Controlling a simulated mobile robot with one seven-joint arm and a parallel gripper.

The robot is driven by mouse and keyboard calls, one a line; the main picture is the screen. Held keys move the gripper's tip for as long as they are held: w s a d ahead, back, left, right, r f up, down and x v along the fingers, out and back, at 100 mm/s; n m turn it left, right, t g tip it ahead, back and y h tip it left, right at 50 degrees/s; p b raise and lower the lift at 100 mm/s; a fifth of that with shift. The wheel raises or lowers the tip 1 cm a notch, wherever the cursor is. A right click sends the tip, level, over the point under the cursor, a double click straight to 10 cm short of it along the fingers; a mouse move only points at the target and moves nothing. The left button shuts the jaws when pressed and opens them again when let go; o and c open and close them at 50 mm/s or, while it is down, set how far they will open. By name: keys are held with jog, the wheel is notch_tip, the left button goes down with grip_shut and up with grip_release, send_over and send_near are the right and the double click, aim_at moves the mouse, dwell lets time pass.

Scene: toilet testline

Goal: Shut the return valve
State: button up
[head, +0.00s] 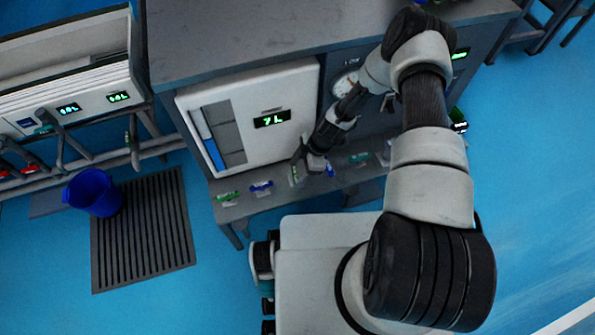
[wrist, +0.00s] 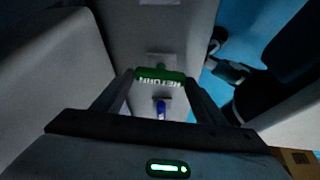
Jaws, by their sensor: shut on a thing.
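The return valve's green handle (wrist: 159,75), with white lettering that seems to read RETURN, sits between the two fingertips of my gripper (wrist: 160,84) in the wrist view. My gripper is shut on this handle. In the head view my gripper (head: 308,160) reaches down to the row of small valves along the ledge below the white tank panel. A green and white handle (head: 293,176) shows right beside the fingers there. The fingers and wrist partly hide the contact in the head view, so the handle's exact angle is hard to tell.
Other handles line the ledge: green (head: 227,197), blue (head: 261,187) and another green (head: 358,158). The white panel (head: 250,115) with a green "7L" display stands just behind. A blue bucket (head: 92,193) and dark floor grate (head: 145,250) are at left. Blue floor is clear at right.

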jog(key=m+t, duration=0.1)
jog(key=m, duration=0.2)
jog(key=shift+s+m+b, duration=0.15)
jog(key=shift+m+b, duration=0.15)
jog(key=shift+b, duration=0.1)
jog(key=m+t, duration=0.1)
jog(key=m, duration=0.1)
jog(key=m+t, duration=0.1)
jog(key=m, duration=0.1)
jog(key=shift+s+a+h, duration=0.15)
jog(key=shift+h, duration=0.25)
jog(key=m+t+h, duration=0.1)
jog(key=m, duration=0.3)
jog(key=shift+s+a, duration=0.1)
jog(key=shift+m+t+h, duration=0.4)
jog(key=shift+m+h, duration=0.4)
jog(key=shift+m, duration=1.5)
jog(key=o, duration=1.1)
jog(key=shift+c, duration=0.2)
